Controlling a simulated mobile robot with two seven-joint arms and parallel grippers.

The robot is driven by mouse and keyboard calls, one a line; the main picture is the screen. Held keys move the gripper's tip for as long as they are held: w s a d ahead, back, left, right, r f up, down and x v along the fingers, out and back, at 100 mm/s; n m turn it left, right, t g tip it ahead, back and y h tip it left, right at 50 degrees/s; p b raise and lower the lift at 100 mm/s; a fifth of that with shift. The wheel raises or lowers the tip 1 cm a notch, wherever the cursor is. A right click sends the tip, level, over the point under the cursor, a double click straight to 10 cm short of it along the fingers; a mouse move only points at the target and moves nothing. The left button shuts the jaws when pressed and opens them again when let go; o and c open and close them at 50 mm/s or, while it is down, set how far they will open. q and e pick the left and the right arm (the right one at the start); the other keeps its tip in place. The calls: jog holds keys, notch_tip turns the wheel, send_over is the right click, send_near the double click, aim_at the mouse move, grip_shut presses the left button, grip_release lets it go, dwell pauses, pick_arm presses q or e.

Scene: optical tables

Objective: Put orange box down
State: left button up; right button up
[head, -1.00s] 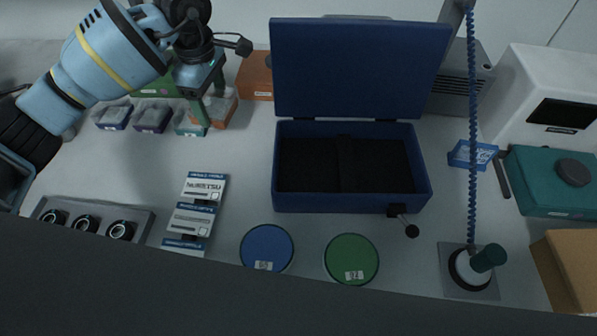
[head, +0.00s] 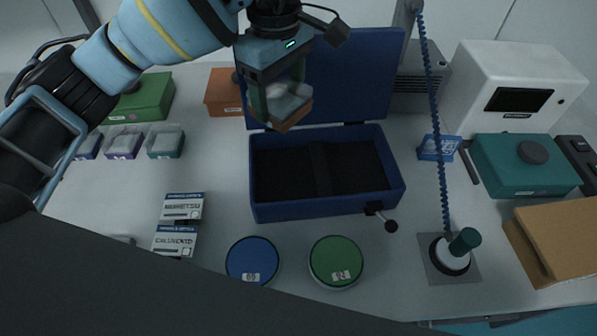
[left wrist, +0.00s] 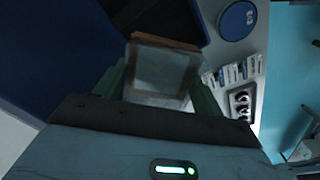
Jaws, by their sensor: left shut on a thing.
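My left gripper (head: 278,102) is shut on a small orange box (head: 292,117) with a clear, greyish top. It holds the box in the air, tilted, in front of the open lid of the blue case (head: 262,206), near the case's back left corner. In the left wrist view the box (left wrist: 162,72) sits between the green fingers, its orange edge at the far side. The case is open and its dark, divided inside looks empty. My right gripper is not in view.
Small lidded boxes (head: 124,143) and a green box (head: 147,101) stand at the left. A larger orange box (head: 223,93) is behind. Blue (head: 252,259) and green (head: 336,261) round discs lie in front of the case. A coiled blue cord (head: 436,120) hangs at the right.

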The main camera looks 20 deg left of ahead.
pick_arm(q)
jog(key=shift+s+d+r, duration=0.1)
jog(key=shift+s, duration=0.1)
jog(key=shift+f, duration=9)
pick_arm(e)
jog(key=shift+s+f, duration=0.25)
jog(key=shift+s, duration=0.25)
pick_arm(q)
jog(key=shift+f, duration=0.15)
jog(key=o, duration=1)
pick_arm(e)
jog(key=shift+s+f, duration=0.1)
